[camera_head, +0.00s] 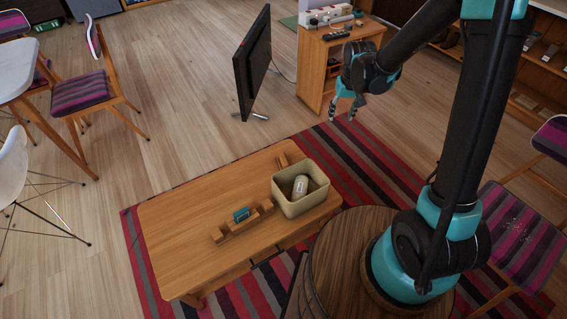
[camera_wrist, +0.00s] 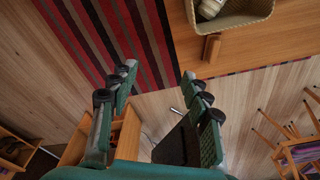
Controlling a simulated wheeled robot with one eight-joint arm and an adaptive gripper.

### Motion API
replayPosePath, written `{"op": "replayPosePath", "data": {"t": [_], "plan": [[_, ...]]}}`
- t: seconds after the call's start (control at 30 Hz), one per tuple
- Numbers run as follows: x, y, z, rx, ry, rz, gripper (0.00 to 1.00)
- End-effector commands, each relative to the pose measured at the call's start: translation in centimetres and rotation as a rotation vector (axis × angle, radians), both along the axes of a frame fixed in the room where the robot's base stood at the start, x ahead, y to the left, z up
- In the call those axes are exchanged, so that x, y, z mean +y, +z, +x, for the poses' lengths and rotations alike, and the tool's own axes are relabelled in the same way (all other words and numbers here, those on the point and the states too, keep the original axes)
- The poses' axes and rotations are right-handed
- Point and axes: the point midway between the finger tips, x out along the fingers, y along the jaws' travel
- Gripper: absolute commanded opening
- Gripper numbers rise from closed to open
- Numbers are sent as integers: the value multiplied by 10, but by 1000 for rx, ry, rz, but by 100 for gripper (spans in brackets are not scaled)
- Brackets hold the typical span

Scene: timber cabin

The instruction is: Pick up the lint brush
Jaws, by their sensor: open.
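I cannot tell for sure which item is the lint brush. A pale rounded object lies in a beige basket (camera_head: 291,207) on the low wooden table (camera_head: 185,215); this pale object (camera_head: 300,186) also shows partly at the top of the wrist view (camera_wrist: 211,8). A small dark elongated item (camera_head: 336,36) lies on the wooden cabinet (camera_head: 316,62) at the back. My gripper (camera_head: 347,108) is open and empty, pointing down in the air beyond the table, near the cabinet.
A wooden holder (camera_head: 222,234) with a teal item stands on the table left of the basket. A small wooden block (camera_wrist: 211,47) sits beside the basket. A black screen (camera_head: 253,65) stands on the floor left of the cabinet. Chairs stand at both sides.

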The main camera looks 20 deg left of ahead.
Motion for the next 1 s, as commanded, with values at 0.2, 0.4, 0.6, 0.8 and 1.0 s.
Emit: {"op": "replayPosePath", "data": {"t": [0.2,0.4,0.6,0.8,1.0], "plan": [[98,-56,15,54,109,-30,48],[169,-110,8,93,187,-58,48],[206,-141,-2,114,226,-76,48],[213,-163,-5,119,235,-81,48],[213,-201,-6,119,234,-81,48]]}}
